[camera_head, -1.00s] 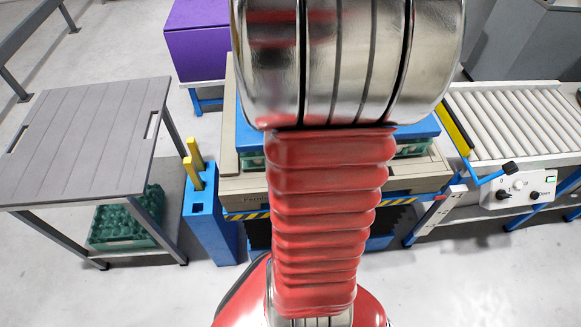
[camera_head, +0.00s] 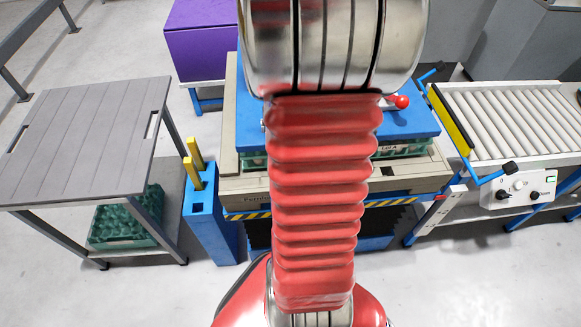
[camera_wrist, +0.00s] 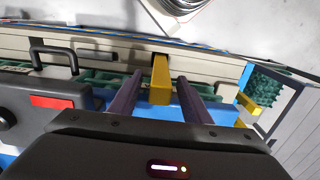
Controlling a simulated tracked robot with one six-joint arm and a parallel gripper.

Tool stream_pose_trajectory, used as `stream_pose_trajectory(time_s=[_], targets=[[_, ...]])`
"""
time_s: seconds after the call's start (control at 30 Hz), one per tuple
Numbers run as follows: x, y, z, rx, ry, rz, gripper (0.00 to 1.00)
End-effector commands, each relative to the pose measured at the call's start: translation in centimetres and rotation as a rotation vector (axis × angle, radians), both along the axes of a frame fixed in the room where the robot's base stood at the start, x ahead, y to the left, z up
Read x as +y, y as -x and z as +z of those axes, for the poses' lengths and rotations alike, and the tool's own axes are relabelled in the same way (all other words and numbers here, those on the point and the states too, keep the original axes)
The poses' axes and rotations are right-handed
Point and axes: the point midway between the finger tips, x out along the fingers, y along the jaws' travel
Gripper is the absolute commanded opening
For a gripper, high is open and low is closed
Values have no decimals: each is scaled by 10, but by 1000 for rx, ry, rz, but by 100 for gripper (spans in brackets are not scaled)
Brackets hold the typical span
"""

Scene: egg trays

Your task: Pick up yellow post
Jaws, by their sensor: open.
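Two yellow posts stand in the blue holder (camera_head: 207,215) left of the machine in the head view. One yellow post (camera_head: 194,172) is nearer and the other yellow post (camera_head: 196,152) is just behind it. In the wrist view, one yellow post (camera_wrist: 160,80) appears in the gap between the fingers, and another yellow piece (camera_wrist: 247,104) shows to the right of them. My gripper (camera_wrist: 160,76) is open with dark fingers on either side of that post in the picture. I cannot tell its depth or contact. In the head view my gripper is hidden behind my arm.
A beige machine with a blue top (camera_head: 407,118) stands behind my arm. A grey table (camera_head: 85,140) with green egg trays (camera_head: 125,218) below is at the left. A roller conveyor (camera_head: 510,118) is at the right. A purple box (camera_head: 197,45) stands at the back.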

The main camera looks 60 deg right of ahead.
Motion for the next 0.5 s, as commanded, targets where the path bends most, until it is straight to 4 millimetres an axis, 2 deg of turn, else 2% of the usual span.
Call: stream_pose_trajectory(time_s=[0.17,0.5], targets=[[0,0,0,0,0,0,42],[0,0,0,0,0,0,18]])
